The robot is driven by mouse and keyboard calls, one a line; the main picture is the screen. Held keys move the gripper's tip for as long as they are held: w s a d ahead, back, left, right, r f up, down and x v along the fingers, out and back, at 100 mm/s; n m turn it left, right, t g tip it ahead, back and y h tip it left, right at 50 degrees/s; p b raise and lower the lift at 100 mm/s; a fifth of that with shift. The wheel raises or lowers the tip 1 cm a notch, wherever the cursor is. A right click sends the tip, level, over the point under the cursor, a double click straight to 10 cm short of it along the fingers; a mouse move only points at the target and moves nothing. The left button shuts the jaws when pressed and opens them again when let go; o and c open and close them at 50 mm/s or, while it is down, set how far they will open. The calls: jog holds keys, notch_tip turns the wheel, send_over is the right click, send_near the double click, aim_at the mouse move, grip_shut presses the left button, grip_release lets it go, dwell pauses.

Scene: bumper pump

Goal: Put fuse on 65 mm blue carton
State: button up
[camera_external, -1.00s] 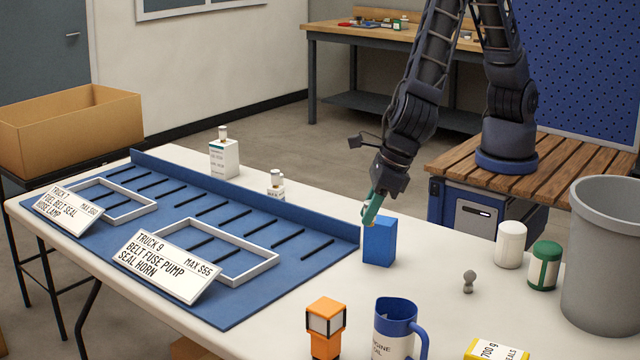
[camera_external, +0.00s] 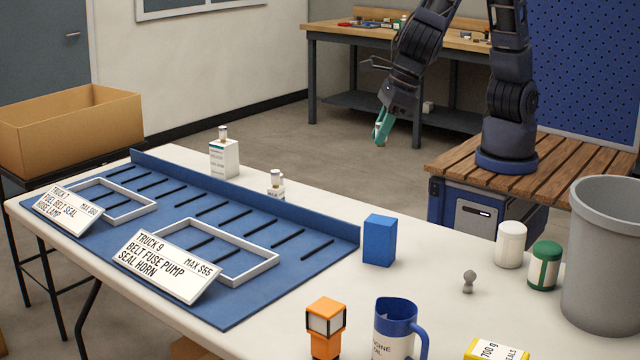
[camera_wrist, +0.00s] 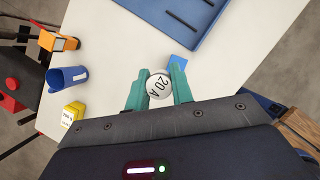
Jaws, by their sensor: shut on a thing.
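The fuse (camera_wrist: 158,86) is a round white piece marked "20 A", held between my teal fingers in the wrist view. My gripper (camera_external: 382,130) is shut on it, up in the air behind the table's back edge in the external view. The fuse is hard to make out there. The blue carton (camera_external: 380,241) stands upright on the white table, to the right of the blue mat, with nothing on its top. My gripper is above and behind it, clear of it. In the wrist view the carton (camera_wrist: 178,62) shows partly behind a finger.
The blue mat (camera_external: 215,240) with two framed areas and signs lies left of the carton. An orange lamp (camera_external: 326,322), a mug (camera_external: 395,335), a yellow box (camera_external: 495,349), a grey knob-like piece (camera_external: 469,281), two jars and a grey bin (camera_external: 605,270) stand around it.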

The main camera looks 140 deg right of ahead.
jog(key=s+r, duration=0.1)
jog(key=s, duration=0.2)
send_near(375, 221)
jog(key=x, duration=0.5)
jog(key=shift+d+f, duration=0.2)
jog(key=shift+f, duration=0.1)
jog(key=shift+f, duration=0.2)
jog(key=o, duration=1)
jog(key=shift+r, duration=0.1)
